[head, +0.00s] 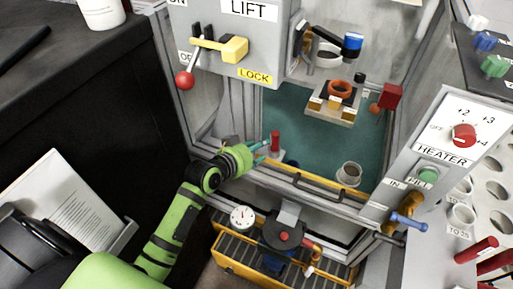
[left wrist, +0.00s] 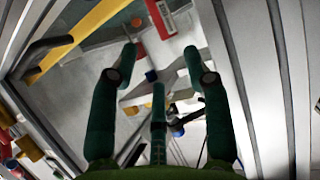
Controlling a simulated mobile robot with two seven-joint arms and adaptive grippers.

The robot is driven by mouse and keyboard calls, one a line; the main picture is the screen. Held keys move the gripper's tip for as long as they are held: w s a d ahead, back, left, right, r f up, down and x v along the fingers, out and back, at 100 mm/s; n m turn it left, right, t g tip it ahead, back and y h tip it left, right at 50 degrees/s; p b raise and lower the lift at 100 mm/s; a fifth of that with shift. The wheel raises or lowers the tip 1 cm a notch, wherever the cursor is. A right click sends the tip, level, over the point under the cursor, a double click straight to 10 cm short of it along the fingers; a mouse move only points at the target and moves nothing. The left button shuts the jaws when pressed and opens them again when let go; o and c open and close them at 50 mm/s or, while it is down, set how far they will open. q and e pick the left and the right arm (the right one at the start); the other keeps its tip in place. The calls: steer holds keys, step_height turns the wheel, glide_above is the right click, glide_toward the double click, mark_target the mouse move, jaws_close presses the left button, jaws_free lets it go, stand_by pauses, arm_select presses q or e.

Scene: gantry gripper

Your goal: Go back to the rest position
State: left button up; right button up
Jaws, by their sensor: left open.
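My left gripper (head: 264,150) is at the front of the cabinet, at the edge of its teal floor (head: 318,138). Its green arm comes in from the lower left. In the left wrist view the dark green fingers (left wrist: 160,62) stand apart with nothing held between them. A small red upright piece (head: 275,141) stands just beyond the fingertips in the head view. A red piece (left wrist: 160,18) also shows ahead of the fingers in the left wrist view. I cannot tell whether the fingers touch anything. My right gripper is not in view.
The LIFT panel (head: 222,40) with a yellow handle (head: 235,48) and red-knobbed lever (head: 185,80) is above. The HEATER panel (head: 440,145) is right. A yellow-edged drawer unit (head: 240,262) with a dial (head: 242,216) lies below. A cup (head: 349,174) stands on the cabinet floor.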

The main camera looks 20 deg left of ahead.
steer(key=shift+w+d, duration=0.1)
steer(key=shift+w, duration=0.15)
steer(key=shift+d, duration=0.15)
arm_select(q)
steer(key=s+d+f+g+y, duration=0.1)
steer(key=s+f+g, duration=0.15)
steer(key=s, duration=0.65)
steer(key=s+f+g+y, duration=0.15)
steer(key=s+g, duration=0.25)
steer(key=s, duration=0.6)
steer(key=s+d+f+g+y, duration=0.1)
steer(key=s+f+g, duration=0.2)
steer(key=s, duration=0.6)
step_height(320, 180, down, 19)
steer(key=s+p, duration=0.2)
steer(key=p, duration=0.2)
steer(key=s+a+f+g+p, duration=0.1)
steer(key=s+f+p, duration=0.1)
steer(key=s+f, duration=0.3)
steer(key=s+a+f+g+p, duration=0.1)
steer(key=s+f, duration=0.4)
steer(key=s, duration=0.5)
steer(key=shift+s+a+p, duration=0.35)
steer(key=shift+a, duration=0.15)
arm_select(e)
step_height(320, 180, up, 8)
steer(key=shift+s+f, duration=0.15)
